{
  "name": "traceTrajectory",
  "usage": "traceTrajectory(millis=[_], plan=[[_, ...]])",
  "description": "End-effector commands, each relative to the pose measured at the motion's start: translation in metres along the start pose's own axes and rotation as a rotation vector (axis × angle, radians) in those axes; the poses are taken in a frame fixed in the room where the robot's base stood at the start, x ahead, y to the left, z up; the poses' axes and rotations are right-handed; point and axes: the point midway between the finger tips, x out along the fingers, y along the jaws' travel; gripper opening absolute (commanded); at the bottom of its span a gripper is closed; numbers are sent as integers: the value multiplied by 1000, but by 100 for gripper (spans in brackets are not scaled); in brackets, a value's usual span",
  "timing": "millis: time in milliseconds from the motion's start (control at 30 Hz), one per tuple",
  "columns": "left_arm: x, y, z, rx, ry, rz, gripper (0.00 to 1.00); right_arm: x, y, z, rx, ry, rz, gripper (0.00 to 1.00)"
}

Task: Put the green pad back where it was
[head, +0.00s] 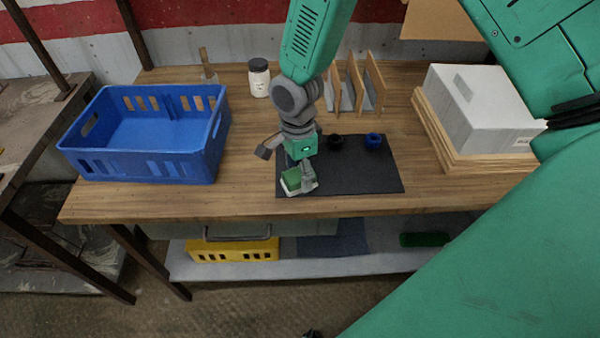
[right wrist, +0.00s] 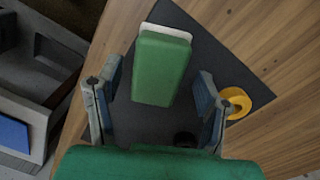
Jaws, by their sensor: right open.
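The green pad (head: 291,181), a green block with a white layer along its far edge, lies on the front left part of a dark mat (head: 350,178). In the right wrist view the pad (right wrist: 161,66) shows between and beyond my fingers. My right gripper (head: 287,165) is open over the mat at the pad; its fingers (right wrist: 155,100) stand apart on either side, with a gap to the pad in the right wrist view. In the head view one finger partly hides the pad. My left gripper is not in view.
A black ring (head: 335,142) and a blue ring (head: 373,141) lie on the mat; a yellow ring (right wrist: 237,103) shows near my right finger. A blue crate (head: 145,135), jar (head: 259,78), wooden dividers (head: 352,85) and white box (head: 480,105) stand around. A lower shelf holds a yellow crate (head: 232,250).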

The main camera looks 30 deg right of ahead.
Motion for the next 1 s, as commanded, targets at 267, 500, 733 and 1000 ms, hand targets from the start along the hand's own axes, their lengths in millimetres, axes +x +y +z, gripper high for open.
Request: traceTrajectory(millis=[267, 500, 733, 1000], plan=[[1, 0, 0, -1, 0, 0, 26, -60, -2, -2, 0, -2, -5, 62], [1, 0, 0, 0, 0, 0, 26, -99, -2, -2, 0, -2, -3, 62], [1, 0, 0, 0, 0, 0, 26, -110, -1, -2, -1, -2, 1, 62], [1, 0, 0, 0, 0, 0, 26, -110, -1, -2, -1, -2, 1, 62]])
